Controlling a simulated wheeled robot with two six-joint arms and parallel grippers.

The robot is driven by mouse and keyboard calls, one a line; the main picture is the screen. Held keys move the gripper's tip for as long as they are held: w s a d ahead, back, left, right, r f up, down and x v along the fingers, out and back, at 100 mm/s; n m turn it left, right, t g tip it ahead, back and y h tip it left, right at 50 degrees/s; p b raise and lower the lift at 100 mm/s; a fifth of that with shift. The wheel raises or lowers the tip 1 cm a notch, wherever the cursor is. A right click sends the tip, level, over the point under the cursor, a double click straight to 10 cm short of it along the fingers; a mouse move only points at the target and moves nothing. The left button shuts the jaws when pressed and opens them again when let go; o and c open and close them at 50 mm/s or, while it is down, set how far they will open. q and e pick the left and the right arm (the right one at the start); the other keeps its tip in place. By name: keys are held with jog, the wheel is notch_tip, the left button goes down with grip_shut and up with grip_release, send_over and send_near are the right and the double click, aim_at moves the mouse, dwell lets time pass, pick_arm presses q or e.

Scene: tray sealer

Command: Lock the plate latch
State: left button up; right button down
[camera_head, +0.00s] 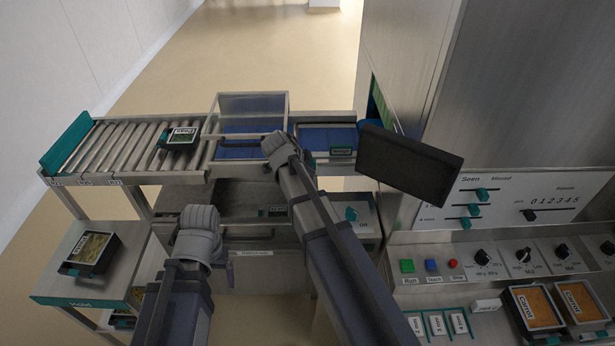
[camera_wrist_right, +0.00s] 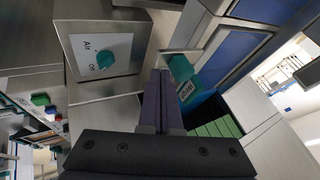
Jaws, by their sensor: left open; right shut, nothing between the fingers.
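A teal lever-like piece (camera_wrist_right: 180,68), which may be the plate latch, is just right of my right fingertips in the right wrist view. I cannot tell whether it is locked. A teal label block (camera_wrist_right: 189,90) sits just below it, beside the blue belt. My right gripper (camera_wrist_right: 163,75) is shut and empty, with a visible gap to the teal piece. In the head view the right arm reaches to the conveyor's front edge, and its fingertips are hard to make out. My left gripper (camera_head: 200,240) is open over the lower left of the machine; its fingers are mostly hidden.
The teal Air knob (camera_wrist_right: 114,60) is left of my right fingers; it also shows in the head view (camera_head: 351,214). A dark panel (camera_head: 410,162) juts out at right. A roller conveyor (camera_head: 115,148) carries a labelled tray (camera_head: 180,137). Control buttons (camera_head: 430,265) are at lower right.

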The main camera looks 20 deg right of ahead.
jog(key=shift+w+d, duration=0.25)
jog(key=shift+w, duration=0.35)
jog(key=w, duration=0.1)
jog(key=w+d, duration=0.1)
jog(key=w, duration=0.2)
jog(key=shift+w+d, duration=0.25)
jog(key=shift+s+r, duration=0.1)
